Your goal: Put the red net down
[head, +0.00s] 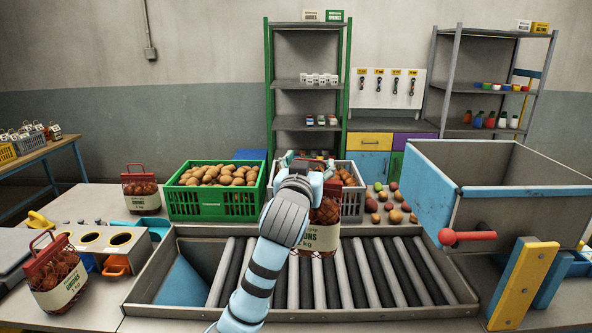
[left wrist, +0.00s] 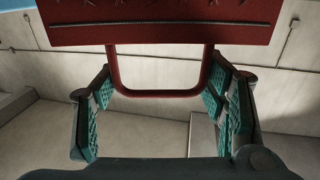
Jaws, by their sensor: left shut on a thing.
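My left gripper (head: 306,167) is shut on the handle of a red net (head: 328,213) of onions with a pale label. The net hangs upright below the gripper, partly hidden by my arm, over the far part of the roller tray (head: 455,290). I cannot tell whether its bottom touches the rollers. In the left wrist view the red handle loop (left wrist: 156,93) lies between the teal-padded fingers (left wrist: 160,110), under the red stitched header. Two similar red nets stand on the table, one at the back left (head: 141,188) and one at the front left (head: 60,275). My right gripper is not in view.
A green crate (head: 215,207) of potatoes and a grey crate (head: 352,208) stand behind the roller tray. Loose potatoes and onions (head: 390,205) lie to their right. A blue-grey hopper (head: 480,190) with a red knob (head: 447,237) rises at the right. The rollers beside the net are clear.

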